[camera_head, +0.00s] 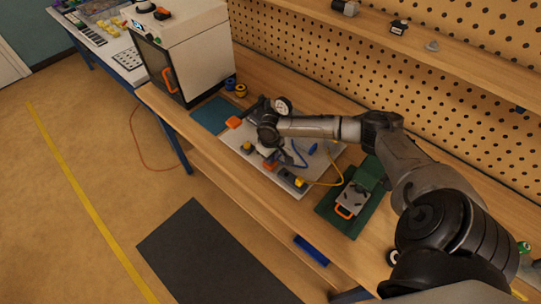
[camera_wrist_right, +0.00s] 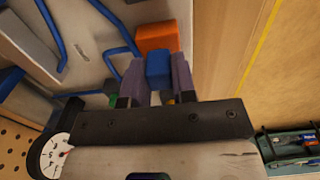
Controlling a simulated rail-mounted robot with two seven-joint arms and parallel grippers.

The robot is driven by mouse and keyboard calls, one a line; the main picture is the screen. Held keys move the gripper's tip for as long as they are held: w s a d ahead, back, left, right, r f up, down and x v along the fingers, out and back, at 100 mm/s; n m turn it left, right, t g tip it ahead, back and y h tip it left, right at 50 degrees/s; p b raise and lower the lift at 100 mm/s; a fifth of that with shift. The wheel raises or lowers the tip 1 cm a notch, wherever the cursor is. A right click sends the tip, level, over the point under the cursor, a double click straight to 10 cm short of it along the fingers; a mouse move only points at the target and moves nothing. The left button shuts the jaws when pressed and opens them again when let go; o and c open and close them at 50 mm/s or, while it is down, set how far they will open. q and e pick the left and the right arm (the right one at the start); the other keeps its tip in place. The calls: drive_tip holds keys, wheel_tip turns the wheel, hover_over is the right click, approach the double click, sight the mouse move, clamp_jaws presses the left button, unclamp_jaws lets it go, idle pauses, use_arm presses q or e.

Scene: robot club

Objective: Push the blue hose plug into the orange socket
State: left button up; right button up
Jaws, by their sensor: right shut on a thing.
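My right gripper (camera_head: 268,152) is over the grey board, with its fingers pointing down. In the right wrist view its two fingers (camera_wrist_right: 155,80) are shut on the blue hose plug (camera_wrist_right: 158,69). The orange socket (camera_wrist_right: 156,38) is directly ahead of the plug, and the two look lined up. The plug's front edge meets the socket's near edge in this view; I cannot tell whether it is inside. In the head view the orange socket (camera_head: 270,166) shows just below the gripper, and the plug is hidden there. My left gripper is not in view.
A white cabinet (camera_head: 188,50) stands at back left. A pegboard wall rises behind.

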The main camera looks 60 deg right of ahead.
drive_tip(key=shift+f+p, duration=0.2)
drive_tip(key=shift+p, duration=0.15)
idle(0.3)
drive_tip(key=o, duration=0.7)
drive_tip(key=shift+r+p, duration=0.75)
drive_tip(key=shift+p, duration=0.1)
drive_tip(key=shift+r+p, duration=2)
drive_tip(key=shift+p, duration=0.25)
drive_tip(key=shift+o, duration=0.5)
